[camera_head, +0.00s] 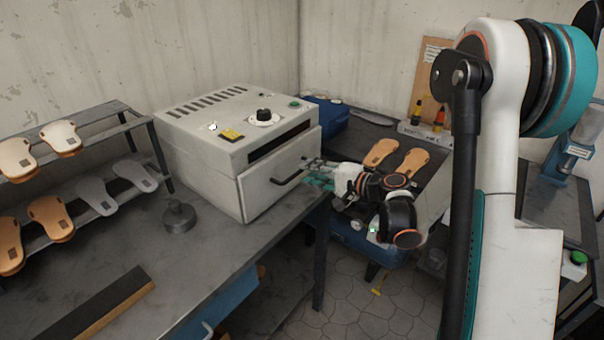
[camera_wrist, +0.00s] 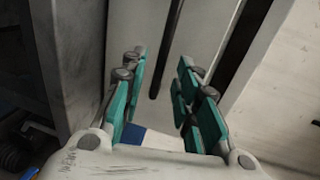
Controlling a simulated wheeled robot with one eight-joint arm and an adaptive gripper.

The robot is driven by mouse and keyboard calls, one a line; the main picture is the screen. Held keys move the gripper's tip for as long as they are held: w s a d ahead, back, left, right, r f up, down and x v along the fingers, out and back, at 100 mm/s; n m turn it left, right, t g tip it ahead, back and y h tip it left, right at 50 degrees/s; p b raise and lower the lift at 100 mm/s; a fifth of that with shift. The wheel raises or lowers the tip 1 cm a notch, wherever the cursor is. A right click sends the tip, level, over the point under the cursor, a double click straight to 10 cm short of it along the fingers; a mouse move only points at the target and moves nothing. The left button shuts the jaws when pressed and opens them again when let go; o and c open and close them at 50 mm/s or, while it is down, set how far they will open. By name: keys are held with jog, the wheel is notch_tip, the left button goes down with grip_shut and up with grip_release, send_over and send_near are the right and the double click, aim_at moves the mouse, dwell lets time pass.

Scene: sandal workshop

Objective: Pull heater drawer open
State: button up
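The drawer has a black bar handle (camera_head: 290,177). My gripper (camera_head: 314,168) is just right of the handle, pointing at the drawer front. In the wrist view its teal fingers (camera_wrist: 162,72) are apart and empty. The handle (camera_wrist: 167,48) shows ahead, in line with the gap between them; I see no contact.
The grey workbench (camera_head: 215,265) ends right of the heater. A rack (camera_head: 105,125) with sandal soles stands at left, with a round dark weight (camera_head: 179,216) near it. Behind my gripper, tan soles (camera_head: 381,152) lie on another bench. Tiled floor (camera_head: 345,295) is open below.

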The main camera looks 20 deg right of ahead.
jog(key=shift+b+x, duration=0.35)
jog(key=shift+x, duration=1.75)
grip_shut()
